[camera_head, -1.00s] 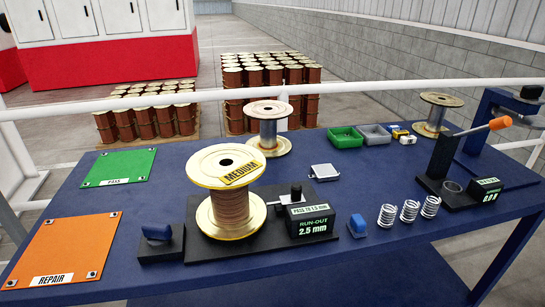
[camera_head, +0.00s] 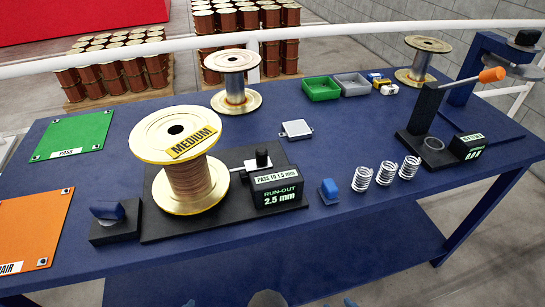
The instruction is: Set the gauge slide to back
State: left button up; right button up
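The run-out gauge (camera_head: 277,190) stands on a black base plate (camera_head: 160,222) on the blue table. Its display reads 2.5 mm, and the label above reads PASS TO 1.5 mm. The gauge slide (camera_head: 262,158), a small dark block with a knob, sits behind the display box. A light rod reaches from it left toward the spool marked MEDIUM (camera_head: 188,180). I cannot tell whether the rod touches the spool. The spool stands upright on the same plate. Neither of my grippers shows in the head view.
A blue-handled black block (camera_head: 112,222) is at the left of the plate. A blue block (camera_head: 329,191) and several springs (camera_head: 387,174) stand to the right. A grey square part (camera_head: 297,129) lies behind. A lever tester (camera_head: 425,110) with an orange handle is at far right.

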aim_at(261, 162)
jog(key=i+l, duration=0.1)
jog(key=l, duration=0.8)
jog(key=i+l+z, duration=0.1)
jog(key=l, duration=0.35)
jog(key=i, duration=0.05)
